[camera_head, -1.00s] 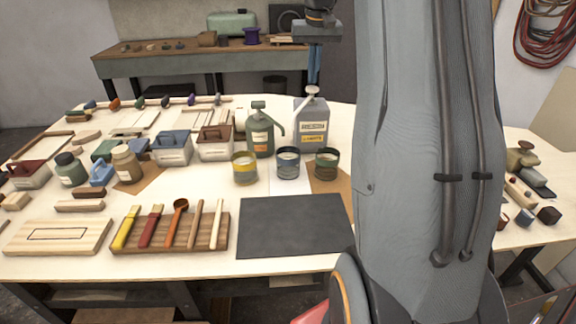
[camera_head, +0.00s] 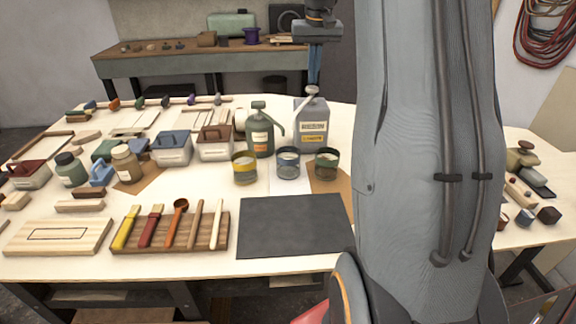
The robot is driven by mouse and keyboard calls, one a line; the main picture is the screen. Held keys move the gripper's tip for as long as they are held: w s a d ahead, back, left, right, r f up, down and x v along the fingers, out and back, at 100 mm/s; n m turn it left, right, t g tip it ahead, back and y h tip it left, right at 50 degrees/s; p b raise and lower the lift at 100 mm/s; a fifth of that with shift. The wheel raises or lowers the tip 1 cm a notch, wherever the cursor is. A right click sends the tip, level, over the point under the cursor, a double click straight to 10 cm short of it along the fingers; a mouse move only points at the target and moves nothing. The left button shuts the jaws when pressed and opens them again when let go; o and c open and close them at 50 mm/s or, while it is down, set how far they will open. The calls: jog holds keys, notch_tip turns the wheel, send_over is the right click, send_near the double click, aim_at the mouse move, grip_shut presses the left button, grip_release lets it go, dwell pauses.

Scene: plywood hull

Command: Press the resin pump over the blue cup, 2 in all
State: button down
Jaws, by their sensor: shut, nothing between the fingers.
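The grey pump jug (camera_head: 312,132) stands upright at the back of the table, with a pale pump head (camera_head: 312,90) and a short spout angled to the front left. Its label is too small to read surely. The blue-banded cup (camera_head: 288,163) stands in front of it, a little to the left, with pale contents. My gripper (camera_head: 313,82) is shut and empty, pointing straight down with its tips right at the pump head. I cannot tell whether they touch it.
A green pump bottle (camera_head: 260,132) stands left of the jug. A yellow-banded cup (camera_head: 245,168) and a green-banded cup (camera_head: 326,164) flank the blue one. A dark mat (camera_head: 292,226) lies clear in front. My arm hides the table's right part.

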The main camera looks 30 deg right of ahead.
jog(key=shift+f, duration=0.15)
jog(key=shift+f+b, duration=0.4)
jog(key=shift+f, duration=0.75)
jog(key=shift+r, duration=0.15)
jog(key=shift+r+p, duration=1)
jog(key=shift+r, duration=0.1)
jog(key=shift+f, duration=0.2)
